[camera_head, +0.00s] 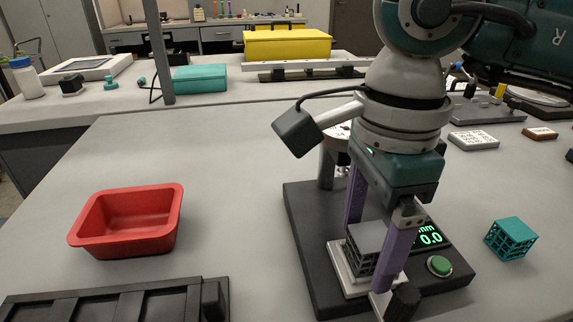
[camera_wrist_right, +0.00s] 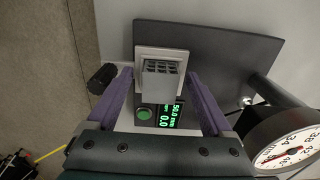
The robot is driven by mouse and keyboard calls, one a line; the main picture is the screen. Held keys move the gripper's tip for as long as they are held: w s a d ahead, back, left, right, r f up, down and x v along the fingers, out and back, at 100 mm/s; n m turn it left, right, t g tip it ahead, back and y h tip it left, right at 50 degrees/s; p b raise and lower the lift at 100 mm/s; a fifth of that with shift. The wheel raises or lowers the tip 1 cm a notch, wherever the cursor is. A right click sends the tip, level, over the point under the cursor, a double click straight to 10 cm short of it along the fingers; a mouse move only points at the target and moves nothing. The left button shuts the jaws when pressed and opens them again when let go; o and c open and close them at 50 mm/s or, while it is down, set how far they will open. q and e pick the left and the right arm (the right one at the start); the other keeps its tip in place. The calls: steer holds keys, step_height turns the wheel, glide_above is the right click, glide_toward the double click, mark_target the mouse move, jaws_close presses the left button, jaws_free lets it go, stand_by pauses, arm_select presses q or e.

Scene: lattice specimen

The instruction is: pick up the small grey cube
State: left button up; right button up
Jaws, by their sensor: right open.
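The small grey cube (camera_head: 366,240) has a solid top and open lattice sides. It sits on a pale square plate (camera_head: 343,272) on a dark instrument base (camera_head: 307,236). My right gripper (camera_head: 370,254) is open, with its purple fingers on either side of the cube. In the right wrist view, the cube (camera_wrist_right: 161,80) lies between and ahead of the two fingers (camera_wrist_right: 162,92), with gaps on both sides. I cannot tell exactly how low the fingertips reach. My left gripper is not in view.
A green display (camera_head: 430,236) and green button (camera_head: 439,264) are on the base beside the cube. A dial gauge (camera_wrist_right: 291,147) stands close by. A teal lattice cube (camera_head: 511,239) is to the right, a red tray (camera_head: 128,236) to the left, a dark slotted rack (camera_head: 120,305) in front.

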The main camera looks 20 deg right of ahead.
jaws_close()
stand_by(0.5)
steer(key=shift+r, duration=0.1)
